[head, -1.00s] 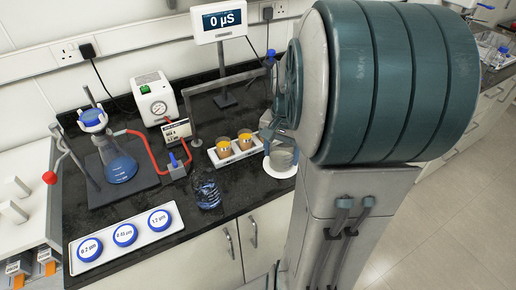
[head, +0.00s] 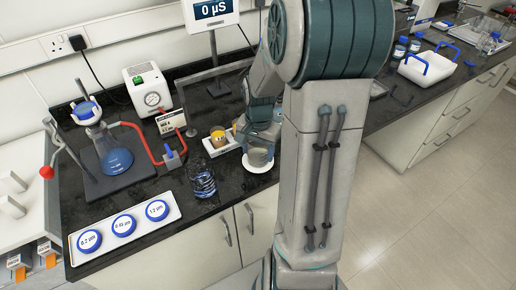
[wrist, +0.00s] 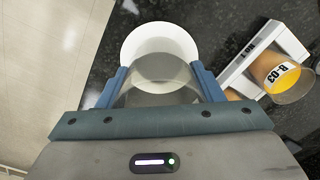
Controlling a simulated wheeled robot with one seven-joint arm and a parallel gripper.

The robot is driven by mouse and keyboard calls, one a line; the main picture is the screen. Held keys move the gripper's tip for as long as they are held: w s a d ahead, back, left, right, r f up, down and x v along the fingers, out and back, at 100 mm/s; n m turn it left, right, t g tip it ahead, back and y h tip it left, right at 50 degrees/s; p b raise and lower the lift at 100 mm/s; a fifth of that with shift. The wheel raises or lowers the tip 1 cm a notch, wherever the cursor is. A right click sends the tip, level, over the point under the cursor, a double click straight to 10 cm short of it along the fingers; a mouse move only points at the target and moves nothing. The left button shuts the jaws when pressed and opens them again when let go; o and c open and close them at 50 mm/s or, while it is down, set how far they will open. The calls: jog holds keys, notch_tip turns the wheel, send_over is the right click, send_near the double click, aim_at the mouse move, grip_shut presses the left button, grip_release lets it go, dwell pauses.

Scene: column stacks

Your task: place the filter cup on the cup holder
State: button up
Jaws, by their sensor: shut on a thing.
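A clear, smoky cup (wrist: 160,77), which looks like the filter cup, is between the two blue fingers of my gripper (wrist: 160,88) in the wrist view. My gripper is shut on it. The cup also shows in the head view (head: 260,157), below my gripper (head: 262,136). A round white dish (wrist: 143,35), which looks like the cup holder, lies beneath the cup, and its rim also shows in the head view (head: 262,166). I cannot tell whether the cup touches the dish. Part of the dish is hidden by the cup.
A white rack (head: 211,151) with an amber cup (head: 218,137) stands close left of my gripper. A clear bottle (head: 202,180) stands nearer the counter's front edge. A tray (head: 165,226) with blue-rimmed discs, a flask (head: 115,158) and a pump (head: 148,90) are further left.

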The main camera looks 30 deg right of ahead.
jog(key=shift+f, duration=0.1)
jog(key=o, duration=1)
notch_tip(320, 180, up, 12)
jog(key=s+a+r+n+t, duration=0.1)
jog(key=s+a+n+t, duration=0.2)
jog(key=s+a+n, duration=0.7)
jog(key=shift+s+a+n, duration=0.3)
jog(key=shift+s+a, duration=0.7)
jog(key=shift+s, duration=0.45)
jog(key=shift+r, duration=0.1)
